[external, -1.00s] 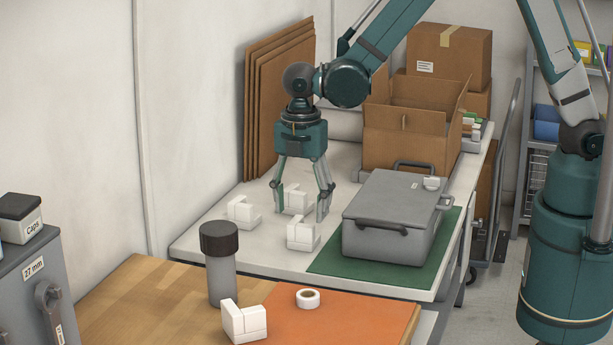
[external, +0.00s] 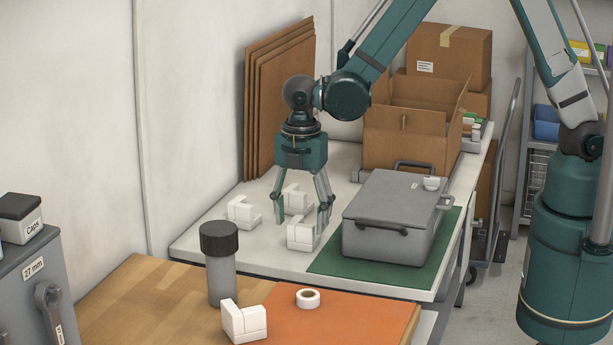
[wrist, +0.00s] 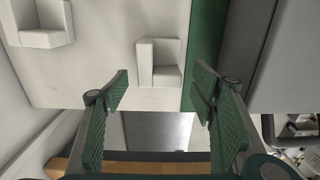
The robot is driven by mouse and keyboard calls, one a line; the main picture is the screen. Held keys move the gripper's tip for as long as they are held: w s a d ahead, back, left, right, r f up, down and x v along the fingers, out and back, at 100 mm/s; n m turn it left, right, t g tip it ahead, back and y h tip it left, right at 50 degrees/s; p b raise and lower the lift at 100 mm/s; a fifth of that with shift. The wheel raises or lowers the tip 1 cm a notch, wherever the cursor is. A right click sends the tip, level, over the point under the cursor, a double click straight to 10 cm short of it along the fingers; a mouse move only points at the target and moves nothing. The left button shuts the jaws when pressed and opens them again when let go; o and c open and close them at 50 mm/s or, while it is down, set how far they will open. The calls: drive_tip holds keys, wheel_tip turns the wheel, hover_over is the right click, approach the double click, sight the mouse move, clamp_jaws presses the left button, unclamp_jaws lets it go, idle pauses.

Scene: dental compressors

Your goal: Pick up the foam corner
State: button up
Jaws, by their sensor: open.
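Several white L-shaped foam corners are in view. In the external view, one foam corner (external: 302,236) stands at the front of the white table, one (external: 240,212) lies to its left and one (external: 294,197) behind it. Another (external: 244,321) sits on the wooden bench in front. My gripper (external: 301,224) points down, open and empty, with its fingertips at either side of the front corner in the picture. In the wrist view, a foam corner (wrist: 158,68) shows between and beyond my open fingers (wrist: 162,82); a second (wrist: 40,24) is at upper left.
A grey lidded case (external: 392,222) stands on a green mat (external: 335,262) right of my gripper. An open cardboard box (external: 405,145) and flat cardboard sheets (external: 275,105) are behind. A dark-capped grey cylinder (external: 221,270) and a tape roll (external: 308,298) are on the front bench.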

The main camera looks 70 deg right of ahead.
sight(301, 224)
drive_tip(key=shift+f+b, duration=0.3)
drive_tip(key=shift+f, duration=2.1)
drive_tip(key=c, duration=0.8)
